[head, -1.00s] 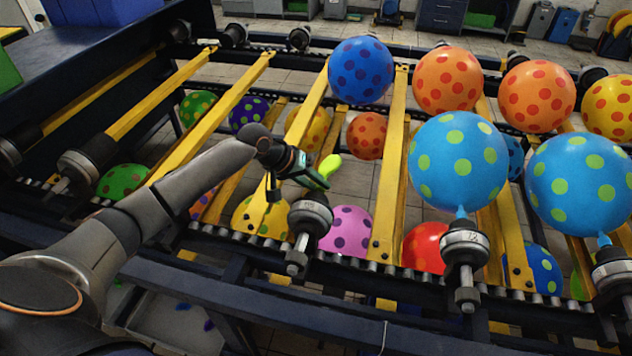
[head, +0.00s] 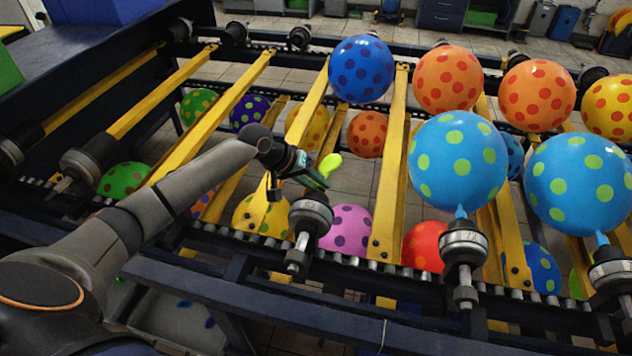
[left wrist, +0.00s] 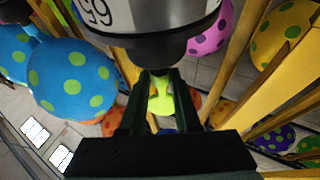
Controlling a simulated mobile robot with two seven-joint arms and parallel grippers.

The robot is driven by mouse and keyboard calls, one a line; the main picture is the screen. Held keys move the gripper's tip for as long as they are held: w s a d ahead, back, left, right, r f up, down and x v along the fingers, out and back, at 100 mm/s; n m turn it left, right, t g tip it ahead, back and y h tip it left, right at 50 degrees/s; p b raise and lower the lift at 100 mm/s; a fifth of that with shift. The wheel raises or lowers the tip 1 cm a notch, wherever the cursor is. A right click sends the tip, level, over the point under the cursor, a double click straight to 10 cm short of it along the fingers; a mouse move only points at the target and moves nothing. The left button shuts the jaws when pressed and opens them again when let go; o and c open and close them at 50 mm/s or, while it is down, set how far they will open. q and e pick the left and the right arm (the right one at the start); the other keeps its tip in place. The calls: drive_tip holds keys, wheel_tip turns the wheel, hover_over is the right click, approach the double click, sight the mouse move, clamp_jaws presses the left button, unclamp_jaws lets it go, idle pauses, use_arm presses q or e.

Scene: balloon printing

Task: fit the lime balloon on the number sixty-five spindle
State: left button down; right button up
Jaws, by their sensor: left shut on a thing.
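The small limp lime balloon (head: 331,163) is held in my left gripper (head: 322,176), which is shut on it. In the left wrist view the lime balloon (left wrist: 161,98) sits between the two fingers (left wrist: 157,88). The number sixty-five spindle (left wrist: 150,25) fills the top of that view, its label reading 65 upside down. In the head view that spindle (head: 310,216) stands just below the gripper on the near rail, with no balloon seen on it. The balloon appears just beyond the spindle; whether they touch is not clear. My right gripper is not in view.
Inflated blue balloons with green dots (head: 457,160) sit on the spindles to the right. Blue (head: 360,69) and orange (head: 447,80) balloons stand on the far row. Yellow bars (head: 395,150) cross between the dark rails. More balloons hang below, including a pink one (head: 347,229).

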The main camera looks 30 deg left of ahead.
use_arm(q)
drive_tip(key=shift+s+d, duration=0.15)
drive_tip(key=shift+s, duration=0.5)
idle(0.7)
drive_tip(key=c, duration=0.5)
unclamp_jaws()
drive_tip(key=shift+c, duration=0.2)
drive_tip(key=v, duration=0.9)
